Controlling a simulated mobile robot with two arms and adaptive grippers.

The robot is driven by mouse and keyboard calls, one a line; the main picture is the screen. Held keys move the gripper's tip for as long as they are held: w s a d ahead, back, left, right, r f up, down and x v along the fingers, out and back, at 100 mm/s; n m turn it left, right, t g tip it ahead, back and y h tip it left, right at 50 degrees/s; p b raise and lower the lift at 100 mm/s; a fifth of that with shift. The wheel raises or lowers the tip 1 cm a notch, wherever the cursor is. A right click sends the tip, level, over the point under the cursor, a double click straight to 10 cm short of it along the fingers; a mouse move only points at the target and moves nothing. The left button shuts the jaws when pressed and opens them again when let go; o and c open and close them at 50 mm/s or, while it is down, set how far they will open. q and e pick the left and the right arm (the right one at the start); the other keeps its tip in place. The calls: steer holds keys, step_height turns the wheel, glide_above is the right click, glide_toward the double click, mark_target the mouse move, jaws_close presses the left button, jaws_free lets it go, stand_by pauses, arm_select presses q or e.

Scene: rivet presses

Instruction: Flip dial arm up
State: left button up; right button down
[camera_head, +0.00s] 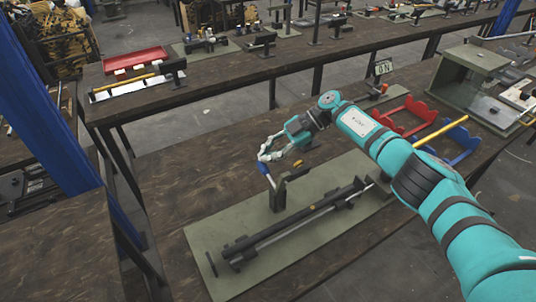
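A dark upright fixture (279,198) stands on a green-grey base plate (205,240) on the near bench. A thin light lever with a blue grip (264,168) rises from it, tilted up to the left; this looks like the dial arm. A yellow piece (291,188) shows beside the fixture's top. My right gripper (265,156) is at the upper end of the blue grip, with its light fingers at or very near it. Contact and finger closure are too small to tell. My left gripper is not in view.
A long dark rail (300,218) lies along the base plate in front of the fixture. Red (407,117) and blue (462,146) holders, a yellow rod and a green box (463,75) are at the right. The bench left of the plate is clear.

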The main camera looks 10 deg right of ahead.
steer(key=a+r+v, duration=0.1)
steer(key=r+v, duration=0.1)
steer(key=v, duration=1)
steer(key=shift+s+r, duration=0.25)
steer(key=shift+r, duration=0.1)
steer(key=shift+d+f, duration=0.1)
